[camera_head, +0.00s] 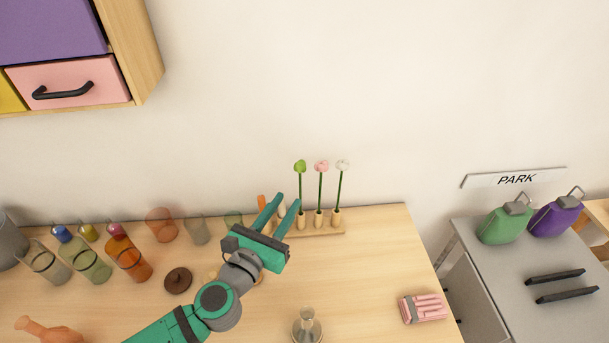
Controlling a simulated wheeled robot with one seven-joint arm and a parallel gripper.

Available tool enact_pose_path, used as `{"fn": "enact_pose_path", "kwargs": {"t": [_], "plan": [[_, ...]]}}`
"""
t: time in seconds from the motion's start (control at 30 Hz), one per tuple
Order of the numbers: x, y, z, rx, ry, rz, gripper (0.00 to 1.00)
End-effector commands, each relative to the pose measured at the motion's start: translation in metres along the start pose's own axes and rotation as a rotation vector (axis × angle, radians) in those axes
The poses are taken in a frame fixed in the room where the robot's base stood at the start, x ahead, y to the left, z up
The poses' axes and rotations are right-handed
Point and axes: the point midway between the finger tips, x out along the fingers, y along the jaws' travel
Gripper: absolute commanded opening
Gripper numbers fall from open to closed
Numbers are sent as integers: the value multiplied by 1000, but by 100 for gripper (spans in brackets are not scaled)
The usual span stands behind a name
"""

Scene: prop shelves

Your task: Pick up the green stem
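The green stem (300,167) has a green bud on top and stands upright in a wooden holder (327,231) at the back of the table. It is the leftmost of three flower stems there, beside a pink one (321,168) and a white one (343,166). My gripper (282,202) is open, its two teal fingers pointing up and right toward the holder. The fingertips are just left of the green stem's lower part, and nothing shows between them. The gripper hides part of the holder's left end.
Several glass vessels (128,262) stand on the table at left, with a brown lid (178,280). A glass bottle (307,327) stands at the front. A pink item (422,308) lies near the right edge. Green (504,224) and purple (555,215) containers sit on a grey cabinet at right.

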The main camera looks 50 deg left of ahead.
Motion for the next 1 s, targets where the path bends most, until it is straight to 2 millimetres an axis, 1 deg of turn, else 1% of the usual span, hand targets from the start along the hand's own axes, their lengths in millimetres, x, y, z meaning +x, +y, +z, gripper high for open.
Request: {"fn": "enact_pose_path", "kwargs": {"t": [0.03, 0.2, 0.47, 0.7, 0.8, 1.0], "plan": [[8, -1, 0, 0, -1, -3, 27], [29, 0, 0, 0, -1, -1, 27], [44, 0, 0, 0, -1, -1, 27], [75, 0, 1, 0, -2, -3, 27], [86, -1, 1, -1, -1, -3, 27], [91, 0, 2, -1, -2, -2, 27]]}}
